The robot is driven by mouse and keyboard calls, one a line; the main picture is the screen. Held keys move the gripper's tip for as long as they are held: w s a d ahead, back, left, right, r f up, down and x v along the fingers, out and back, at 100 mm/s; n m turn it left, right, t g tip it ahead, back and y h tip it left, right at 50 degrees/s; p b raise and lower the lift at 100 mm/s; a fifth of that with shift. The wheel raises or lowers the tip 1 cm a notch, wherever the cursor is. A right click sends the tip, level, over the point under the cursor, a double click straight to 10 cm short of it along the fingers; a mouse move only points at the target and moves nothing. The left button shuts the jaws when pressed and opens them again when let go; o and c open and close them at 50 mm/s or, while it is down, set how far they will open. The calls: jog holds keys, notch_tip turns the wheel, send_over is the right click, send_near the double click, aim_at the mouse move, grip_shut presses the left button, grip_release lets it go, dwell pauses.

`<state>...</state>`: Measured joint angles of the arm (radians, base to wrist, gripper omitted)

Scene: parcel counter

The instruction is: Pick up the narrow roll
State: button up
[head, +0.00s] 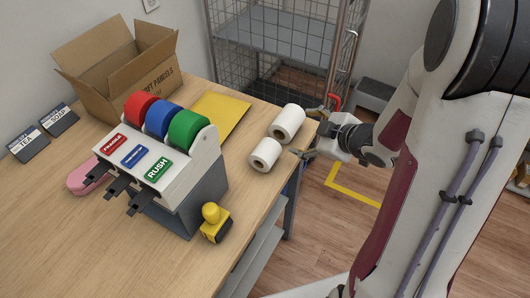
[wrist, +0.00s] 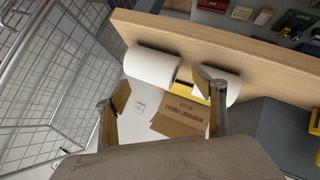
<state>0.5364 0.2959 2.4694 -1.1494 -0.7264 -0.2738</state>
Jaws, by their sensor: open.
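Two white paper rolls lie near the right edge of the counter in the head view. The front one, which looks narrower (head: 264,155), shows its cored end; the longer roll (head: 289,121) lies just behind it. My gripper (head: 312,133) is open and empty at the counter edge, right of both rolls and apart from them as far as I can tell. In the wrist view, the longer roll (wrist: 151,66) is beyond the fingers (wrist: 163,90), and the narrower roll (wrist: 234,86) is partly hidden behind the right finger.
A tape dispenser (head: 195,195) with red, blue and green rolls stands left of the paper rolls, with a yellow stamp (head: 213,222) beside it. A yellow envelope (head: 220,116), an open cardboard box (head: 110,88) and a wire cage (head: 270,65) are farther back.

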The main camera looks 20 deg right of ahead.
aim_at(274, 159)
jog(key=s+a+f+y, duration=0.1)
jog(key=a+f+n+y, duration=0.1)
jog(key=a+y, duration=0.1)
jog(key=shift+s+f, duration=0.3)
jog(key=shift+s, duration=0.05)
jog(key=s+a+y, duration=0.3)
jog(key=shift+a+f+n+y, duration=0.1)
jog(key=shift+f+n+y, duration=0.25)
jog(key=shift+n+y, duration=0.05)
jog(key=shift+s+a+f+m+t+y, duration=0.2)
jog(key=shift+f+m+t+y, duration=0.15)
jog(key=shift+m, duration=0.25)
jog(key=shift+s+a+f+m+t+y, duration=0.1)
jog(key=shift+s+m+t+y, duration=0.15)
jog(key=shift+m+y, duration=0.3)
jog(key=shift+s+d+f+m+t+y, duration=0.15)
jog(key=shift+m+t+y, duration=0.1)
jog(key=shift+m+t, duration=0.25)
jog(key=shift+s+m+t+y, duration=0.15)
jog(key=shift+m+t+y, duration=0.15)
jog(key=shift+m, duration=0.35)
jog(key=shift+x, duration=1.3)
jog(key=shift+w, duration=0.1)
